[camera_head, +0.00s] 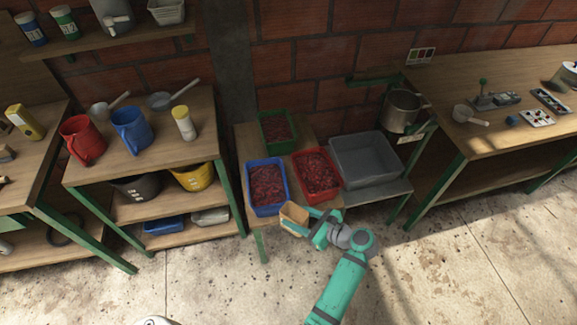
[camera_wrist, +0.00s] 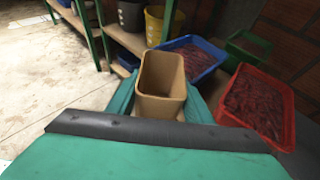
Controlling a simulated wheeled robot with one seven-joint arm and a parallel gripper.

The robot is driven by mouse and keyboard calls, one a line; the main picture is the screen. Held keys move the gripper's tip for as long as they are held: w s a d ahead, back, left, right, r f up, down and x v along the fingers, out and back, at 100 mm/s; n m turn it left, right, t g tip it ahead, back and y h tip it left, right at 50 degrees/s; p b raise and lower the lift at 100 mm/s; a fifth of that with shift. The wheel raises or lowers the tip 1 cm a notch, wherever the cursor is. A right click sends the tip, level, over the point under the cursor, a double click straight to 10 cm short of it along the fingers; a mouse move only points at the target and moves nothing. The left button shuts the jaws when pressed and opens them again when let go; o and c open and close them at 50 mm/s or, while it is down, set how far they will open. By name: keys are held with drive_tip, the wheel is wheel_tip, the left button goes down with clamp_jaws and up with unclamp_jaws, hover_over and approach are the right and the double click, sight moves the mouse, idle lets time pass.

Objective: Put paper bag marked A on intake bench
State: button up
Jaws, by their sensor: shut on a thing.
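A brown paper bag (camera_head: 294,214), open at the top, is held in my gripper (camera_head: 307,226). It also shows upright in the wrist view (camera_wrist: 162,85), between my teal fingers. No letter A can be read on it in either view. The gripper is shut on the bag just in front of a low wooden bench (camera_head: 245,150). Which bench is the intake bench is not labelled legibly. The bench bears a blue crate (camera_head: 248,204), a red crate (camera_head: 337,184) and a green crate (camera_head: 263,136), each with dark red contents.
A grey tub (camera_head: 370,165) stands on a low shelf right of the red crate. A metal pot (camera_head: 402,110) is behind it. A worktable (camera_head: 455,80) stands at right. A shelf unit (camera_head: 150,165) with red and blue jugs is at left. The concrete floor in front is clear.

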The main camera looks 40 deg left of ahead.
drive_tip(key=d+f+m+t+h, duration=0.6)
drive_tip(key=d+f+m, duration=0.2)
drive_tip(key=d, duration=0.5)
drive_tip(key=w+d+f+m+t+h, duration=0.1)
drive_tip(key=d+f+m+t+h, duration=0.6)
drive_tip(key=d+m, duration=0.3)
drive_tip(key=shift+w+d+f, duration=0.2)
drive_tip(key=shift+d+f, duration=0.3)
drive_tip(key=shift+d, duration=1.3)
drive_tip(key=shift+w+r, duration=0.1)
